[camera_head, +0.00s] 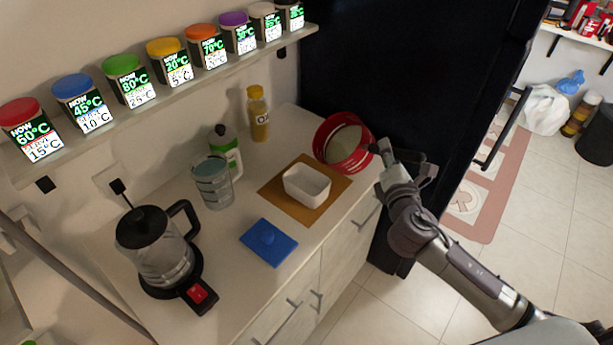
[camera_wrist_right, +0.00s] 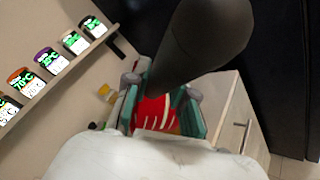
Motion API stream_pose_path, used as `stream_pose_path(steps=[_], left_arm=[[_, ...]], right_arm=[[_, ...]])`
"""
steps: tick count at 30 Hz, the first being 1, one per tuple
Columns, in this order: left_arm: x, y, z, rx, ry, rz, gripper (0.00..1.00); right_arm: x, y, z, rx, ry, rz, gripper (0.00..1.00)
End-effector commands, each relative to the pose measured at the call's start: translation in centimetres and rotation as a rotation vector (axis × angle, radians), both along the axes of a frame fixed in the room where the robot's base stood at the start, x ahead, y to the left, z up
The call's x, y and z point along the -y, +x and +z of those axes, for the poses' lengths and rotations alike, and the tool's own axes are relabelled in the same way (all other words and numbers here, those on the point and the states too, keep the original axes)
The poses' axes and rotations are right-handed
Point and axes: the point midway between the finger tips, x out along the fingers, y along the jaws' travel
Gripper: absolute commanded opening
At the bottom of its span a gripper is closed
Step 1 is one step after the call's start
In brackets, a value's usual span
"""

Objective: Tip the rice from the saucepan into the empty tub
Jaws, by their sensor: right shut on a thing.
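The red saucepan (camera_head: 330,150) is at the back right of the counter, its open top facing my head camera, with a pale surface inside that looks like rice. My right gripper (camera_head: 388,158) is at its right side, shut on its handle. In the right wrist view the dark handle (camera_wrist_right: 205,40) runs between the fingers (camera_wrist_right: 160,108), with the red pan (camera_wrist_right: 155,112) beyond. The white tub (camera_head: 307,194) is open, looks empty and stands on a brown mat, left of and nearer than the pan. My left gripper is not in view.
A blue lid (camera_head: 268,243) lies in front of the mat (camera_head: 325,207). A measuring jug (camera_head: 213,183), a green-and-white bottle (camera_head: 226,150), a yellow-capped bottle (camera_head: 258,115) and a kettle (camera_head: 158,250) stand left. A shelf of jars (camera_head: 125,80) hangs above. A black fridge (camera_head: 400,70) is close behind the pan.

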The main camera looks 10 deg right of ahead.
Motion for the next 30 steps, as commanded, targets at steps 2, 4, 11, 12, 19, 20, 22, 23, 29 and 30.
stream_pose_path(steps=[2, 4, 11, 12, 19, 20, 22, 23, 29, 30], left_arm=[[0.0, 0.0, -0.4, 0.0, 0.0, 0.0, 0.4], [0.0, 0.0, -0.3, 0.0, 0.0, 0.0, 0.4], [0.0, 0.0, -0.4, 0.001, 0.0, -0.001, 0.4], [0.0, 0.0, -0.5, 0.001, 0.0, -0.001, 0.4], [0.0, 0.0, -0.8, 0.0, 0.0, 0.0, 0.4], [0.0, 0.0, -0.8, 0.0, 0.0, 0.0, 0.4], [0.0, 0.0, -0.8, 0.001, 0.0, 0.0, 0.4], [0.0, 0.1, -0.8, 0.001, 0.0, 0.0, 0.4], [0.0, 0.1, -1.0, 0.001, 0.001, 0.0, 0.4], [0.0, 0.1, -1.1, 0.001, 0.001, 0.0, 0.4]], right_arm=[[-0.2, 0.0, -0.1, 0.006, -0.013, 0.0, 0.0], [-0.3, 0.0, 0.1, 0.008, -0.021, 0.0, 0.0], [-0.7, 0.0, 0.2, 0.014, -0.052, 0.001, 0.0], [-0.7, 0.0, 0.2, 0.014, -0.057, 0.001, 0.0], [-1.1, -0.1, 0.2, 0.017, -0.088, 0.0, 0.0], [-1.2, -0.1, 0.2, 0.018, -0.092, 0.0, 0.0], [-1.3, -0.2, 0.3, 0.02, -0.102, 0.0, 0.0], [-1.3, -0.2, 0.3, 0.021, -0.106, 0.0, 0.0], [-1.7, -0.2, 0.3, 0.025, -0.133, 0.0, 0.0], [-1.7, -0.2, 0.3, 0.026, -0.139, 0.0, 0.0]])
